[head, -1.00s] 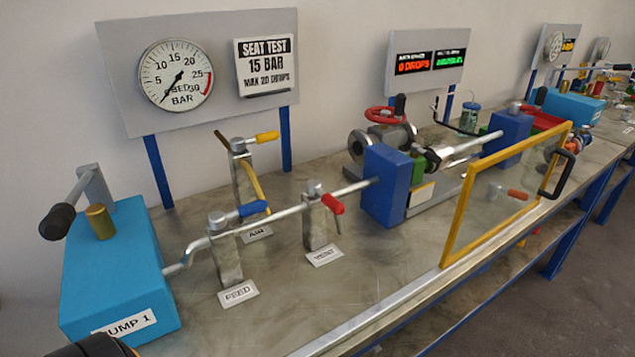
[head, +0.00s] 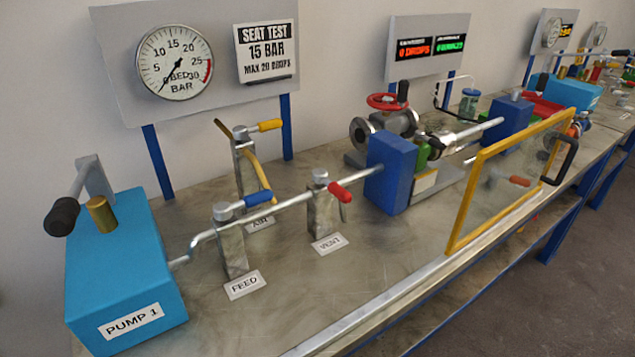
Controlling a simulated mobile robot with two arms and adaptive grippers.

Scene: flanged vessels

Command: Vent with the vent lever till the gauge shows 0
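The vent lever (head: 340,191) has a red grip and sits on top of the valve post behind the VENT label (head: 327,243). Its grip points to the right and toward the front, at an angle to the pipe. The round pressure gauge (head: 175,63) hangs on the grey panel at upper left. Its needle points down-left, at or very close to the 0 mark. Neither of my grippers is in view, and nothing touches the vent lever.
The blue-grip feed lever (head: 258,197) lies along the pipe, left of the vent lever. The yellow-grip air lever (head: 270,125) stands behind. Blue PUMP 1 (head: 122,270) is at left, and a yellow-framed clear guard (head: 460,215) at right. The bench front is clear.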

